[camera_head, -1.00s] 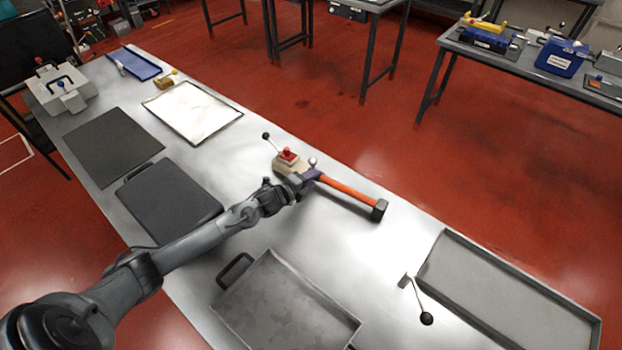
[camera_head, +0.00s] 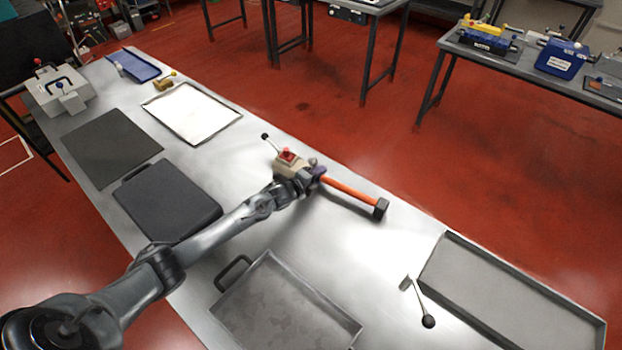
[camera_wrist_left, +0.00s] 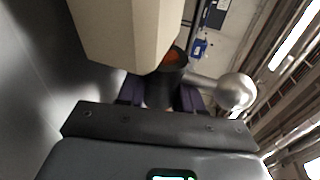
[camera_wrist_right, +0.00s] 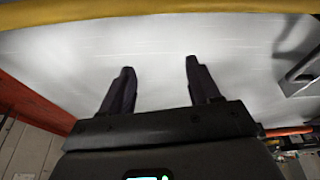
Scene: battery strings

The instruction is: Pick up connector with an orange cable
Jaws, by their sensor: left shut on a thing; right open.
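The connector with an orange cable (camera_head: 347,189) lies across the metal table; the orange length runs right from my left gripper to a dark block (camera_head: 381,208). My left gripper (camera_head: 316,174) is shut on its near dark end, beside a beige box with a red knob (camera_head: 288,156). In the left wrist view the dark end with a bit of orange (camera_wrist_left: 172,62) sits between the fingers, and the beige box (camera_wrist_left: 125,30) is very close. Whether the connector is lifted, I cannot tell. My right gripper (camera_wrist_right: 158,85) is open and empty in the right wrist view; it is outside the head view.
A ball-handled lever (camera_head: 427,320) and a grey tray (camera_head: 510,290) are at the right. A handled metal tray (camera_head: 285,305) is at the front, and a dark case (camera_head: 165,200) lies left of my arm. The right wrist view shows a pale surface (camera_wrist_right: 230,55) with a yellow edge.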

